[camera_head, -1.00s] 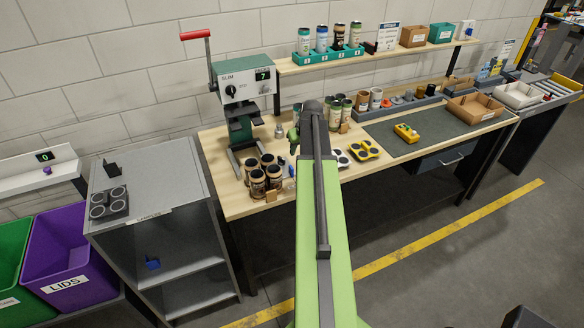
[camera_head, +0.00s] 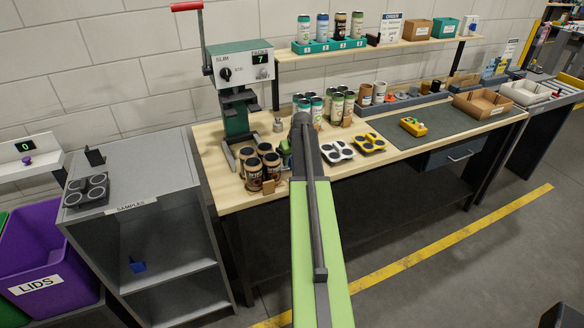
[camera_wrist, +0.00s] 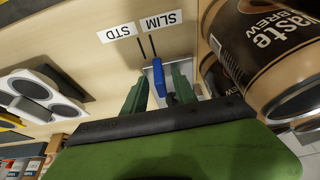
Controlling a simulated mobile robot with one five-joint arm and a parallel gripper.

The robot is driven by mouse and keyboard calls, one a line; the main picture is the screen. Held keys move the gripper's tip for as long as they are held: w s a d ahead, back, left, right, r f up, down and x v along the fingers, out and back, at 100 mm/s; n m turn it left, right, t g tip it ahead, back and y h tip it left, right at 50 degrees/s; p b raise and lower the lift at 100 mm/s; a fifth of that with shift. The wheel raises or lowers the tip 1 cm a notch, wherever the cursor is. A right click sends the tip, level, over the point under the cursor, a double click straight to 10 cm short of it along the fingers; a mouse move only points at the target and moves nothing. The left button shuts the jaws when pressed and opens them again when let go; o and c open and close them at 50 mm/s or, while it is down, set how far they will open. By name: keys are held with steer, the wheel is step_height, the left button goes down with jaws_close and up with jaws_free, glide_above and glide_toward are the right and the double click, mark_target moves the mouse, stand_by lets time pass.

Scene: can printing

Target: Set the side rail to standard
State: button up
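The side rail's blue tab (camera_wrist: 158,75) shows in the wrist view on a small pale metal piece on the wooden bench. Two dark marks lead to white labels, STD (camera_wrist: 122,31) and SLIM (camera_wrist: 162,22), which read upside down. The tab's tip points at the mark on the SLIM side. My gripper (camera_wrist: 158,88) is open, one green finger on each side of the tab, with a visible gap to the right finger. In the head view my gripper (camera_head: 286,152) is low over the bench, partly hidden by my arm. The tab cannot be made out there.
Brown coffee cans (camera_head: 253,172) stand close beside my gripper, large at right in the wrist view (camera_wrist: 265,50). The green press (camera_head: 237,72) stands behind them. A white holder (camera_head: 337,151) and a yellow holder (camera_head: 369,143) lie to the right. The mat (camera_head: 460,124) is mostly clear.

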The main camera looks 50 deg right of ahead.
steer(key=shift+r, duration=0.1)
jaws_close()
stand_by(1.3)
